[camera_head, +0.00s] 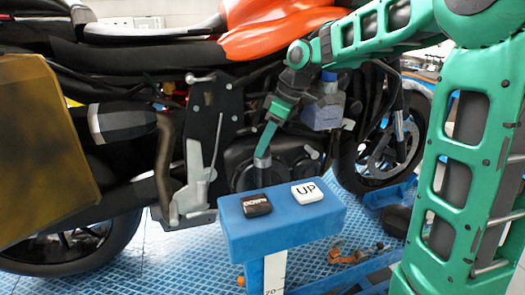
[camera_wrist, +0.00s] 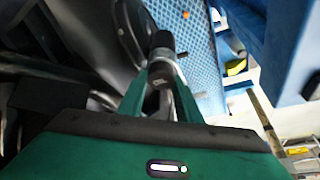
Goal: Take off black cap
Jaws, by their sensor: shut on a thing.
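The motorcycle (camera_head: 120,60) stands across the back, with its dark round engine covers (camera_head: 290,160) low in the middle. My gripper (camera_head: 264,150) reaches down in front of these covers, behind the blue stand. Its fingers also show in the wrist view (camera_wrist: 161,75), close together around a short cylinder with a dark end, which I take as the black cap (camera_wrist: 162,41). In the head view, a small grey and dark cylinder (camera_head: 262,163) shows at the fingertips. Whether it touches or is clear of the engine I cannot tell.
A blue stand (camera_head: 285,232) with a black DOWN button (camera_head: 256,205) and a white UP button (camera_head: 308,191) is in front of my gripper. An orange tool (camera_head: 350,257) lies on the blue floor to the right. A yellowish panel (camera_head: 40,150) fills the left.

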